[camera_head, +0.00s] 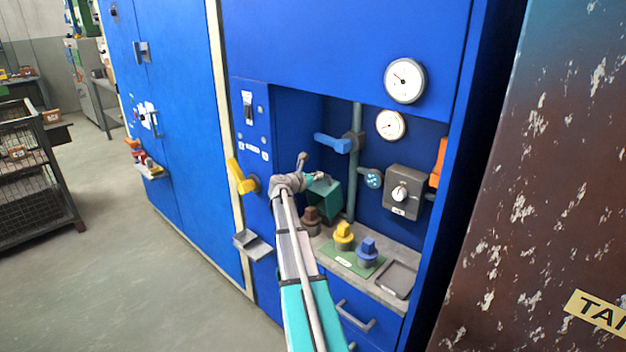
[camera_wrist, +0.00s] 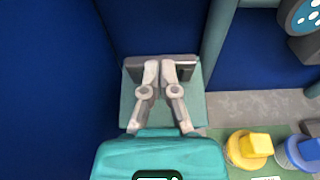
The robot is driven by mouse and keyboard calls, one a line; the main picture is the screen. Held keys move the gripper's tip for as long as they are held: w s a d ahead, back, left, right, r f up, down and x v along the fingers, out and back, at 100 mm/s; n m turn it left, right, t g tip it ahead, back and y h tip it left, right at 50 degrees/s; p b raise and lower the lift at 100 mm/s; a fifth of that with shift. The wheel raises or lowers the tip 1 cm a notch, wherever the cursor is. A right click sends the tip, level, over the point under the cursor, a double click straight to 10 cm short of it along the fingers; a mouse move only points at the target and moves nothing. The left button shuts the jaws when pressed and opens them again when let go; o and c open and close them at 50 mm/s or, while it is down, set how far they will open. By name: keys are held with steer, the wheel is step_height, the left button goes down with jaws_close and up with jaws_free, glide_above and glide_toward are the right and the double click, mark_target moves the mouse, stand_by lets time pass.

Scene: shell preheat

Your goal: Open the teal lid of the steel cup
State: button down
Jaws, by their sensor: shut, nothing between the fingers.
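The teal lid (camera_head: 327,203) shows in the head view as a flat teal panel inside the blue alcove, left of the vertical pipe. In the wrist view the teal lid (camera_wrist: 133,108) lies right behind my fingers, which cover its middle. My gripper (camera_wrist: 166,70) is shut and empty, with its fingertips over the far edge of the lid; whether they touch it I cannot tell. In the head view my gripper (camera_head: 316,178) is small and partly hidden by my wrist. The steel cup is not clearly visible in either view.
A brown knob (camera_head: 311,217), a yellow knob (camera_head: 343,235) and a blue knob (camera_head: 367,250) stand on the ledge. A blue valve handle (camera_head: 332,143) and the vertical pipe (camera_head: 351,195) are close by. A yellow handle (camera_head: 240,177) sticks out at left. A grey tray (camera_head: 397,279) lies at right.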

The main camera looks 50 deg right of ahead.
mark_target(325, 181)
steer(key=shift+w+d+r, duration=0.1)
steer(key=shift+d+r, duration=0.05)
steer(key=shift+d, duration=2.25)
steer(key=shift+a, duration=0.15)
steer(key=shift+a, duration=0.6)
steer(key=shift+a+r, duration=0.15)
steer(key=shift+a, duration=1)
steer(key=a+r+p, duration=0.6)
steer(key=r+p, duration=0.1)
steer(key=p, duration=0.1)
steer(key=shift+a+r, duration=0.3)
steer(key=shift+r, duration=0.05)
